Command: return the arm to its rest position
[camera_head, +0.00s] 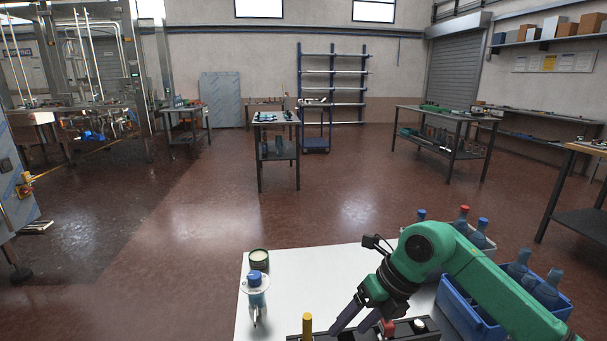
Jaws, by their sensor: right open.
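My right arm, green with dark joints, comes in from the lower right over a white table (290,262). My right gripper (352,327) points down and to the left over a dark tray (400,334) at the table's front edge. Its dark fingers are apart, and I see nothing held between them. The tray holds a yellow upright piece (307,324) and small red and white-topped items. My left gripper and left arm are not in view.
A blue-capped bottle (256,290) and a dark round jar (259,259) stand on the table's left part. A blue crate (461,316) with bottles is at the right, below my arm. The white tabletop between bottle and arm is bare. Workbenches stand farther back.

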